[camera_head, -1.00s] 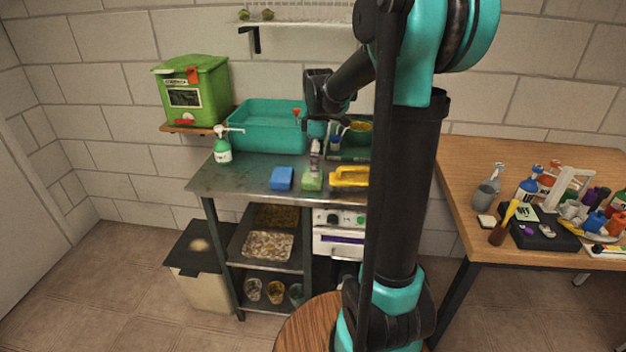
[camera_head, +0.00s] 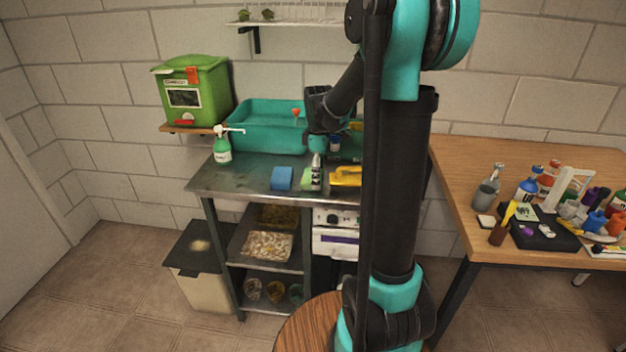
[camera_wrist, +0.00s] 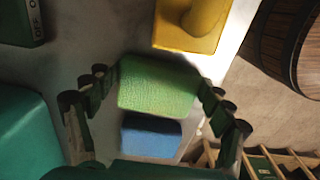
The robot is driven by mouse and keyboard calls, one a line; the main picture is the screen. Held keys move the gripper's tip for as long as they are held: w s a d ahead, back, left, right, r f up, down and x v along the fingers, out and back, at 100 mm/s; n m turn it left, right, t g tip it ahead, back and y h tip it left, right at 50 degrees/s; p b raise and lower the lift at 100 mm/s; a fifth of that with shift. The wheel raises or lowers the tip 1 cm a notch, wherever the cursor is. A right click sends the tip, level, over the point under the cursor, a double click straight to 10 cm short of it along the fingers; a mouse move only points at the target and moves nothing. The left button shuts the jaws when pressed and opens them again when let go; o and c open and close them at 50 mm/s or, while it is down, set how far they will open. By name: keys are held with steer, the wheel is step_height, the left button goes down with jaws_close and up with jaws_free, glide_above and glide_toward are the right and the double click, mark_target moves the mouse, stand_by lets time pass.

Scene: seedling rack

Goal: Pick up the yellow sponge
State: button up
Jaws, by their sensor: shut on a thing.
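A yellow-green sponge (camera_wrist: 158,88) lies between the two fingers of my gripper (camera_wrist: 153,84) in the wrist view, and the fingers are shut on its sides. In the head view my gripper (camera_head: 316,172) is low at the metal table, and the sponge (camera_head: 306,179) shows partly behind it. I cannot tell whether the sponge is clear of the tabletop. A blue sponge (camera_wrist: 151,137) lies close beside it, and also shows in the head view (camera_head: 282,178). A brighter yellow tool with a handle (camera_wrist: 190,38) lies on its other side.
The metal table (camera_head: 240,180) carries a green-capped spray bottle (camera_head: 222,150) and a teal tub (camera_head: 262,128) at the back. A green bin (camera_head: 195,92) stands on a shelf at left. A wooden table (camera_head: 530,165) with many items is at right.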

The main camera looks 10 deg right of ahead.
steer(key=shift+r, duration=0.1)
step_height(320, 180, up, 20)
stand_by(0.5)
steer(key=shift+o, duration=0.4)
